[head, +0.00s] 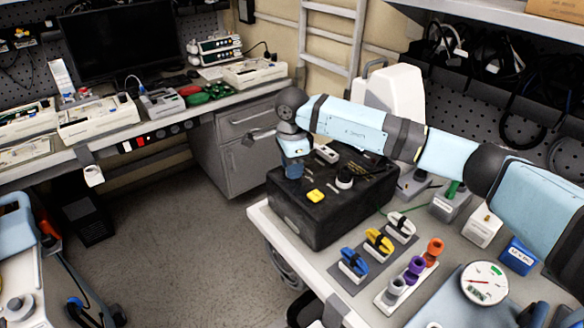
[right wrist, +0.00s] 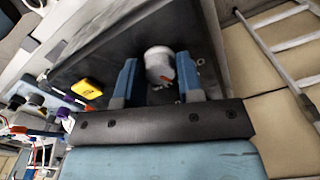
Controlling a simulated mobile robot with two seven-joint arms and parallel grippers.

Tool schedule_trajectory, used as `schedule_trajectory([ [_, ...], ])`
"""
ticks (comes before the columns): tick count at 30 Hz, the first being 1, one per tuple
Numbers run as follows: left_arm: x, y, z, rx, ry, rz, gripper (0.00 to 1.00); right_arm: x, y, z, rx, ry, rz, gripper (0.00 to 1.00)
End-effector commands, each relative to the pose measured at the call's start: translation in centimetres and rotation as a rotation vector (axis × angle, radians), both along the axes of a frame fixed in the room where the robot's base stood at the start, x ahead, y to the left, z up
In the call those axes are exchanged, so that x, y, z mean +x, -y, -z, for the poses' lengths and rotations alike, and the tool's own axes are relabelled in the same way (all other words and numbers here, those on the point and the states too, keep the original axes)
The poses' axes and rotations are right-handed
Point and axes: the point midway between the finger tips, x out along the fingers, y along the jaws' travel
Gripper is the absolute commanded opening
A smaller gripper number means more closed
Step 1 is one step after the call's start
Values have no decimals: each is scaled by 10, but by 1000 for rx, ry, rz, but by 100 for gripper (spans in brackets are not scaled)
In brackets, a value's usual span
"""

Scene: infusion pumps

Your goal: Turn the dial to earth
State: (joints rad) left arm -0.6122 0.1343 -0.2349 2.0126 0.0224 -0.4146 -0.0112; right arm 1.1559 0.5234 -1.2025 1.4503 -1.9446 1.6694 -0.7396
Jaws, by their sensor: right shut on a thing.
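A black box (head: 320,215) with a panel of controls on its top stands on the white workbench. My right gripper (head: 292,172) comes down onto the far left part of that top. In the right wrist view, a grey-white round dial (right wrist: 158,66) with a small red mark sits between the fingertips of my right gripper (right wrist: 157,82), which is shut on it. In the head view, the gripper hides the dial. No earth label is readable, so I cannot tell the dial's setting. My left gripper is not in view.
The box top also carries a yellow part (head: 315,196), a black knob (head: 345,181) and a white switch block (head: 327,153). Coloured clamps (head: 379,240) and a round gauge (head: 485,283) lie on the bench nearby.

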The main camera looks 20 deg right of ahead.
Motion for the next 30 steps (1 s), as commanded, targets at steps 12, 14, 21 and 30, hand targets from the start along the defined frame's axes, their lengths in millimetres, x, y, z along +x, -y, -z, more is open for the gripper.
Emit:
schedule_trajectory([
  [12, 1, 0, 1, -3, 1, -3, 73, 0, 0, -1, -1, 1, 57, 10],
  [14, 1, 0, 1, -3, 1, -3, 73, 0, 0, -1, -1, 1, 57, 10],
  [21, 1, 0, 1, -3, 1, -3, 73, 0, 0, -1, -1, 1, 56, 48],
  [30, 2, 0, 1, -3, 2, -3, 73, 0, 0, -1, 0, 0, 55, 59],
])
